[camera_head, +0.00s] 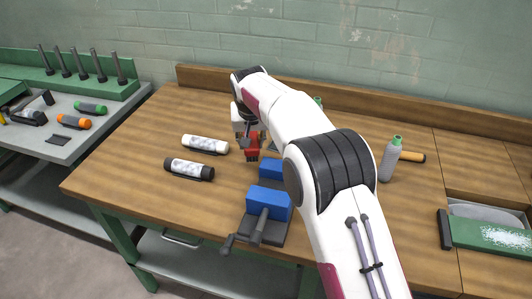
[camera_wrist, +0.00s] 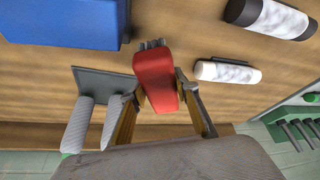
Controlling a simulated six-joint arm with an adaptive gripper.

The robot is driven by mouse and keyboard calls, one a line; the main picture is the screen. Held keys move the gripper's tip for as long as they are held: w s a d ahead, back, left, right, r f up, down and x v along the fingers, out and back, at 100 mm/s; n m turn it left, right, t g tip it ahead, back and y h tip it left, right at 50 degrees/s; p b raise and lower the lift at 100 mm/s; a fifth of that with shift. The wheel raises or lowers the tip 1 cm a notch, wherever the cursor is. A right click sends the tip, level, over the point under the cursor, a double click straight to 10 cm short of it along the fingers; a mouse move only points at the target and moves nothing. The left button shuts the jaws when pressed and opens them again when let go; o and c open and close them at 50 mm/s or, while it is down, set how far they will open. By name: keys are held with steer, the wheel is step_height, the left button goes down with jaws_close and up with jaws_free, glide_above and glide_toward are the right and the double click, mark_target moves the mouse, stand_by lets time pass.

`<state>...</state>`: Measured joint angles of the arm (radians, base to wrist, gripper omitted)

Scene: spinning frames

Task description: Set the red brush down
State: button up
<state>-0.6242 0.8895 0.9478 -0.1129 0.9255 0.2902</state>
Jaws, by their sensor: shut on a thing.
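The red brush (camera_head: 252,150) is at my gripper (camera_head: 247,137), over the back middle of the wooden table (camera_head: 140,150). In the wrist view, the red brush (camera_wrist: 156,78) sits between the two fingers of my gripper (camera_wrist: 158,88), which are shut on it. Its dark grey bristle end points away from the wrist. I cannot tell whether the brush touches the table or hangs a little above it. My arm hides part of the table behind and right of the brush.
A blue vise (camera_head: 268,204) stands in front of the gripper. A grey bottle (camera_head: 390,160) stands right of my arm. The table's left end is clear.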

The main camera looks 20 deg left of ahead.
mark_target(252, 148)
steer(key=shift+f, duration=0.3)
steer(key=shift+f, duration=2.4)
steer(key=shift+f, duration=0.15)
steer(key=o, duration=1.1)
steer(key=shift+v, duration=0.85)
steer(key=v, duration=1)
steer(key=shift+r, duration=0.25)
steer(key=shift+s, duration=0.1)
